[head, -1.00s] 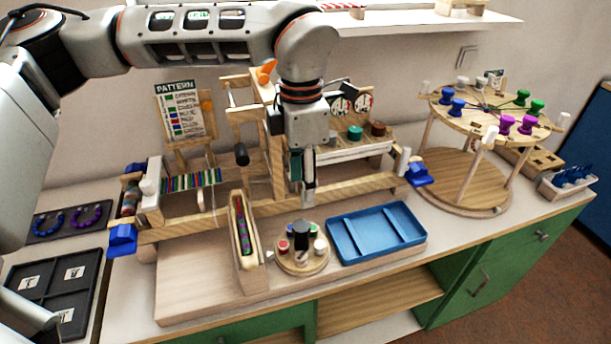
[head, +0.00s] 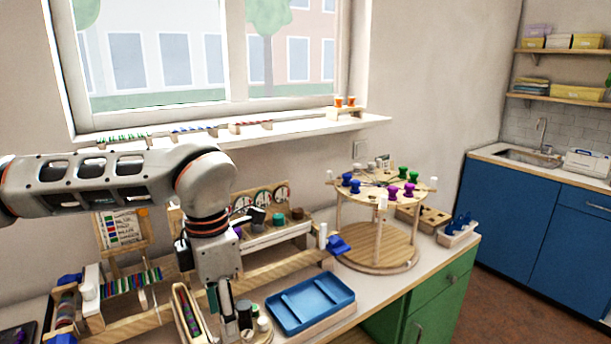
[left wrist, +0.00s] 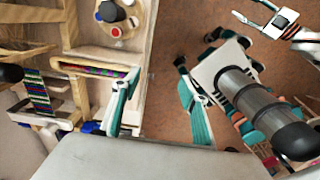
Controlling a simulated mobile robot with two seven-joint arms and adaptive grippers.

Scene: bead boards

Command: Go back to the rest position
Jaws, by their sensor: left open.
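My left gripper (head: 228,312) hangs pointing down over the wooden bead loom at the lower middle of the head view, with no bead in it. In the left wrist view its two teal-padded fingers (left wrist: 160,105) stand wide apart with nothing between them. A bead trough (head: 188,318) lies just left of the gripper, and a small round holder with pegs (head: 262,325) lies just right of it, partly hidden. My right gripper is outside the head view.
A blue tray (head: 338,291) lies right of the gripper. A round two-level spool stand (head: 378,262) stands farther right. The loom's wooden rail (head: 285,270) runs behind the gripper. Brown floor (head: 470,290) is open at the right.

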